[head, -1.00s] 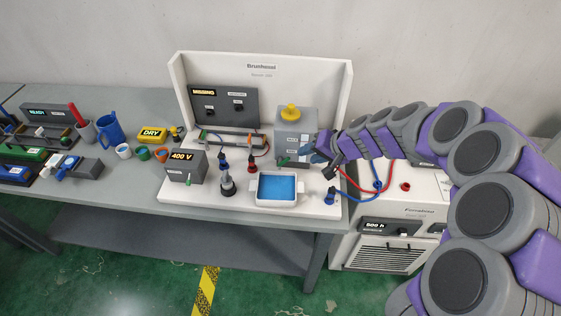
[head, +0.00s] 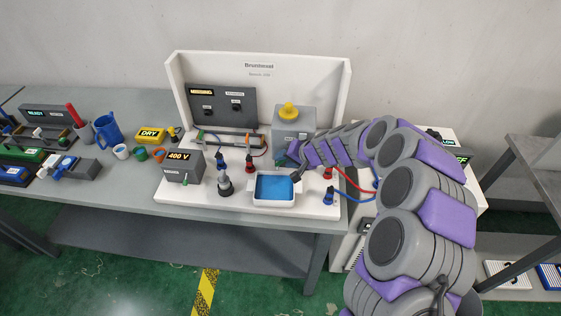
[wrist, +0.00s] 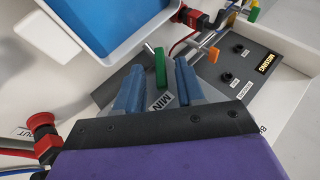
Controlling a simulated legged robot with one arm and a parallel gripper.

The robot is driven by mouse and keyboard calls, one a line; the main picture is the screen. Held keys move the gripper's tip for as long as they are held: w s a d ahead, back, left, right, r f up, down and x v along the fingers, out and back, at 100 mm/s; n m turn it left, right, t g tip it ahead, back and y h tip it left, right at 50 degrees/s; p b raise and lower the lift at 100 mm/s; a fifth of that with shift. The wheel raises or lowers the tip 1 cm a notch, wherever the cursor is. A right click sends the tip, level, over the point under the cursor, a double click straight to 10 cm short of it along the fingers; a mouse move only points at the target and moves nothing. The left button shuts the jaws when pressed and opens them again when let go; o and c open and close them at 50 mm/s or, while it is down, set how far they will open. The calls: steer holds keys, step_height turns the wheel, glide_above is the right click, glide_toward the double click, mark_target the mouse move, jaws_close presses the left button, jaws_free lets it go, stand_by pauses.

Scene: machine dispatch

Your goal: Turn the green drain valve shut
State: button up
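The green drain valve handle (wrist: 160,67) shows in the wrist view, with a metal stub beside it. My gripper (wrist: 161,72) is open, its two blue fingers spread on either side of the green handle. I see a gap on both sides, so the fingers do not appear closed on it. In the head view my gripper (head: 288,160) is at the front of the grey tank (head: 291,124) with the yellow cap, and it mostly hides the valve. The tray of blue liquid (head: 274,204) stands just in front, below the valve.
Red-collared and blue-collared connectors (head: 328,198) with hoses stand at the right of the white base. A red connector (wrist: 43,135) is close to my gripper's left in the wrist view. A grey panel marked MISSING (head: 222,105) stands behind. A 400 V box (head: 184,167) is to the left.

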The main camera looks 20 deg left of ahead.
steer(key=shift+w+d+f, duration=0.1)
steer(key=shift+d+f, duration=0.05)
steer(key=shift+f, duration=0.35)
steer(key=shift+a+f, duration=0.2)
steer(key=shift+a, duration=0.5)
steer(key=shift+a+f, duration=0.15)
steer(key=shift+a, duration=0.55)
steer(key=shift+c, duration=1.2)
steer(key=shift+w+d+r, duration=0.1)
steer(key=shift+d+r, duration=0.15)
steer(key=shift+d, duration=0.65)
steer(key=c, duration=0.4)
jaws_close()
